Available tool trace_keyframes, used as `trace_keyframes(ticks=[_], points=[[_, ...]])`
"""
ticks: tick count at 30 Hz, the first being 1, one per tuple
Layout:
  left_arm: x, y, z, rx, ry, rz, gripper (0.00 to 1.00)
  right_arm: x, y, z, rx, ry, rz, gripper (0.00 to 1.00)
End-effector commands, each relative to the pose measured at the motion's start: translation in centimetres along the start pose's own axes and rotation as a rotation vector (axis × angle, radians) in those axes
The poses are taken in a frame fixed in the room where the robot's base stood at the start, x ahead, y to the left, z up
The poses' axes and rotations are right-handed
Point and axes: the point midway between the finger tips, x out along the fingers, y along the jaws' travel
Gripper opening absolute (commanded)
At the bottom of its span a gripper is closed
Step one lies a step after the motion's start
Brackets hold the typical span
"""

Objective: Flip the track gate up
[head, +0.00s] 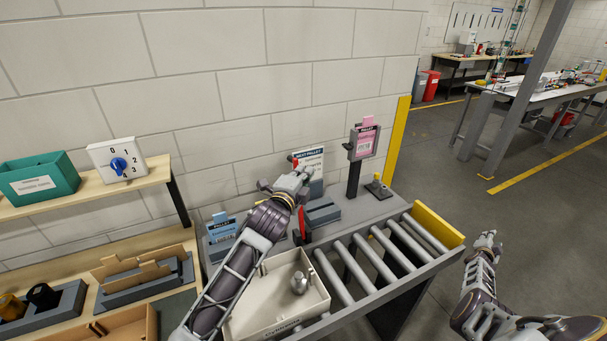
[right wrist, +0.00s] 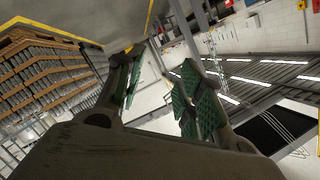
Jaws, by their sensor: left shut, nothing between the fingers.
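A roller track (head: 385,262) runs from the lower middle toward the right, with a yellow plate (head: 438,224) standing across its far right end. A narrow red upright piece (head: 302,222) stands behind the tray, beside a dark grey block (head: 322,212); I cannot tell for sure which part is the gate. My left gripper (head: 299,179) is shut and empty, above and behind the red piece, in front of the pallet sign. My right gripper (head: 489,238) is right of the track, clear of it. In the right wrist view its two green-padded fingers (right wrist: 163,92) are apart with nothing between them.
A cream tray (head: 318,277) holding a silver rounded object (head: 299,283) sits at the track's left end. A pink-carded stand (head: 363,143) and a small post (head: 378,186) stand behind the track. Wooden shelves are at left; open floor is at right.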

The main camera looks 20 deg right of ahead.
Motion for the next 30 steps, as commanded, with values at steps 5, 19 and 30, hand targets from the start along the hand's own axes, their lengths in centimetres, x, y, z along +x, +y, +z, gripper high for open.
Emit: trace_keyframes(ticks=[5, 19, 30], points=[[0.0, 0.0, 0.0, 0.000, 0.000, 0.000, 0.00, -2.4, 4.5, 5.3, -0.061, -0.124, 0.032, 0.37], [0.0, 0.0, 0.0, 0.000, 0.000, 0.000, 0.00, -12.9, 17.8, 19.0, -0.312, -0.481, 0.133, 0.37], [0.0, 0.0, 0.0, 0.000, 0.000, 0.000, 0.00, -24.8, 30.9, 25.6, -0.508, -0.737, 0.273, 0.37]])
